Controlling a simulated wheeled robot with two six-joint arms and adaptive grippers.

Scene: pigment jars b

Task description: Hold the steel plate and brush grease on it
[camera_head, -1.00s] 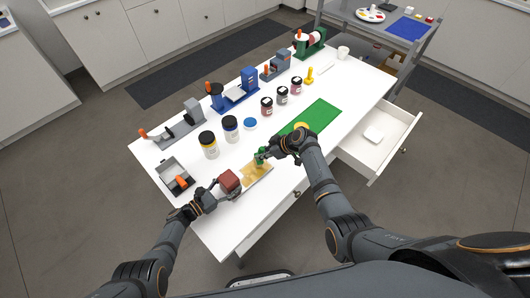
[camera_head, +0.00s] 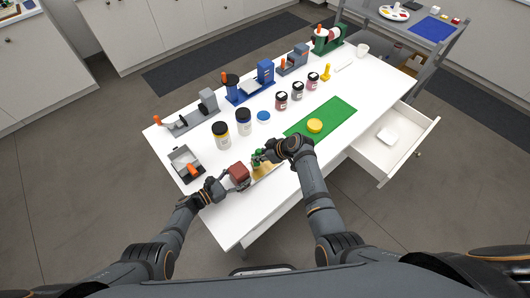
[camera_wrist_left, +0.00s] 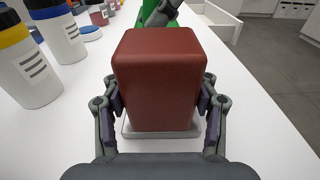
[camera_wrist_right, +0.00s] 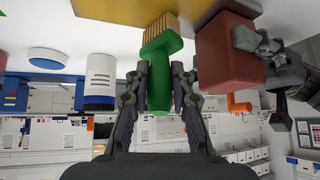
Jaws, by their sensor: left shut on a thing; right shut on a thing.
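My left gripper (camera_wrist_left: 160,108) is shut on a red-brown block (camera_wrist_left: 158,80), which also shows in the head view (camera_head: 238,172). The block stands on the near-left end of the steel plate (camera_wrist_left: 132,130), whose pale edge shows beneath it. The plate's tan-yellow grease-coloured part (camera_head: 264,174) lies right of the block. My right gripper (camera_wrist_right: 160,85) is shut on the green handle of a brush (camera_wrist_right: 158,60). Its tan bristles (camera_wrist_right: 163,27) meet the yellowish plate surface (camera_wrist_right: 115,10), close beside the block. In the head view the right gripper (camera_head: 262,156) partly hides the plate.
A green mat (camera_head: 335,112) with a yellow disc (camera_head: 314,125) lies right of my right gripper. Jars (camera_head: 221,135) and a blue lid (camera_head: 263,117) stand behind. An open drawer (camera_head: 405,145) juts out at right.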

